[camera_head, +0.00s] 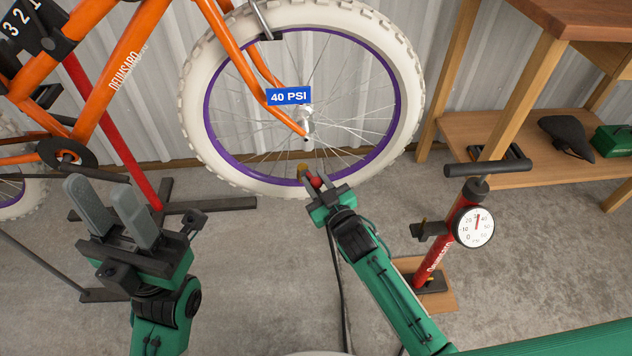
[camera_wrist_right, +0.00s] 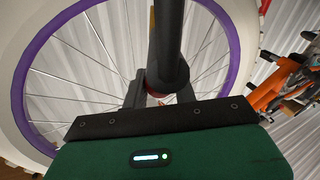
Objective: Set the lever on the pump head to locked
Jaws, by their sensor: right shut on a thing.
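My right gripper (camera_head: 319,187) is at the lower rim of the white-tyred wheel (camera_head: 190,95). It is shut on the pump head (camera_head: 316,183), a small red piece showing between the fingertips. A small yellowish part (camera_head: 302,169) shows beside it, against the purple rim; I cannot tell whether it is the lever. The lever's position cannot be made out. In the right wrist view a dark, round-ended shaft (camera_wrist_right: 168,60) stands in front of the spokes and hides the grip. My left gripper (camera_head: 97,188) is open and empty, left of the wheel, with its fingers apart.
A red floor pump (camera_head: 440,253) with a round gauge (camera_head: 474,227) stands at right on a wooden base. A black hose (camera_head: 335,265) runs down beside my right arm. A blue "40 PSI" sign (camera_head: 289,96) is at the hub. A wooden bench (camera_head: 490,125) stands behind the pump.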

